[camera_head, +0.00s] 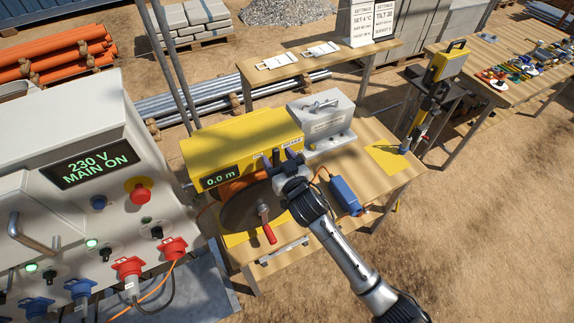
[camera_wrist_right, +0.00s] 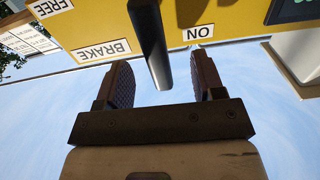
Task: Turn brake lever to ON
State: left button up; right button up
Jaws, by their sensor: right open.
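The yellow winch housing (camera_head: 235,150) with a "0.0 m" display sits on the wooden table. In the right wrist view its yellow face (camera_wrist_right: 110,28) shows upside-down FREE, BRAKE and ON labels. The dark brake lever (camera_wrist_right: 151,45) crosses that face between the BRAKE label (camera_wrist_right: 101,48) and the ON label (camera_wrist_right: 198,33). My right gripper (camera_head: 281,163) is at the housing's front right. In the wrist view my right gripper (camera_wrist_right: 152,85) is open, its fingers either side of the lever's free end, with gaps visible. In the head view the lever is hidden. My left gripper is out of view.
A drum with a red-handled crank (camera_head: 265,225) sits in front of the housing. A power cabinet (camera_head: 80,200) fills the left.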

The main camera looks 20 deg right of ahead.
jog(key=shift+o, duration=1.1)
jog(key=shift+s, duration=0.1)
jog(key=shift+s+d+r+p, duration=0.1)
jog(key=shift+s+p, duration=0.25)
jog(key=shift+s, duration=0.05)
jog(key=s+p, duration=0.1)
jog(key=s, duration=0.3)
jog(key=s+d+p, duration=0.1)
jog(key=s, duration=0.1)
jog(key=shift+p, duration=0.3)
